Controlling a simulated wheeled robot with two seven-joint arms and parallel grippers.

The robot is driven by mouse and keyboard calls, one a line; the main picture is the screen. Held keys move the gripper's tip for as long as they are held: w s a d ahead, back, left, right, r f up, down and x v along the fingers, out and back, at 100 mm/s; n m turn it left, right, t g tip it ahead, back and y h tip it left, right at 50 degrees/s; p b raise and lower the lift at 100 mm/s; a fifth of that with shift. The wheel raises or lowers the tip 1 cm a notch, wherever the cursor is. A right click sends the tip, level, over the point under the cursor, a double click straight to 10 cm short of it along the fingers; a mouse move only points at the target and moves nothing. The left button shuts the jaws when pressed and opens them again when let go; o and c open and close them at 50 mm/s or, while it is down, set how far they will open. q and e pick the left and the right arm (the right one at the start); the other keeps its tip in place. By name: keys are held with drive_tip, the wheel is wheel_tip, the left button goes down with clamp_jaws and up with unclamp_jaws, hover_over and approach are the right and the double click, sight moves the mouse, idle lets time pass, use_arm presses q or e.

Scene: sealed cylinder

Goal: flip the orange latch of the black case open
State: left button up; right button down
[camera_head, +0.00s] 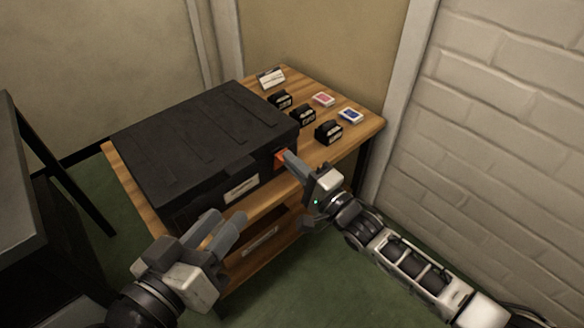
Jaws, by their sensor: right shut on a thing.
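The black case (205,140) lies with its lid down on a wooden table, its labelled front facing me. The orange latch (281,158) is on the case's front near the right end and is partly hidden by my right gripper. My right gripper (285,160) is at the latch with its fingertips together on it. My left gripper (228,228) is in front of the case's lower front, apart from it. Its two fingers show with a gap between them, and nothing is seen in it.
The wooden table (365,130) holds several small black boxes (328,132), a red card pack (323,99), a blue card pack (351,116) and a small sign (271,77). A brick wall (500,130) stands at right. A dark table (30,215) stands at left.

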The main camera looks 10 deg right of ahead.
use_arm(q)
wheel_tip(320, 180, up, 12)
drive_tip(key=m+t+h+b, duration=0.4)
drive_tip(key=m+h+b, duration=0.3)
drive_tip(key=m, duration=0.3)
drive_tip(key=shift+w+a+f+m+t+h, duration=0.2)
drive_tip(key=shift+w+f+m+t+h, duration=0.15)
drive_tip(key=shift+h, duration=0.35)
use_arm(e)
drive_tip(key=shift+s+d+f+t+y, duration=0.2)
drive_tip(key=shift+f+t+y, duration=0.25)
drive_tip(key=shift+t, duration=0.2)
drive_tip(key=shift+s+d+f+t+y, duration=0.15)
drive_tip(key=shift+f+t+y, duration=0.3)
drive_tip(key=shift+t, duration=0.25)
drive_tip(key=shift+s+d+f+t+y, duration=0.1)
drive_tip(key=shift+s+f+t+y, duration=0.1)
drive_tip(key=shift+f+t+y, duration=0.3)
use_arm(q)
drive_tip(key=shift+s+r, duration=0.1)
drive_tip(key=shift+r, duration=0.05)
use_arm(e)
drive_tip(key=shift+r+t, duration=0.15)
drive_tip(key=shift+t, duration=0.1)
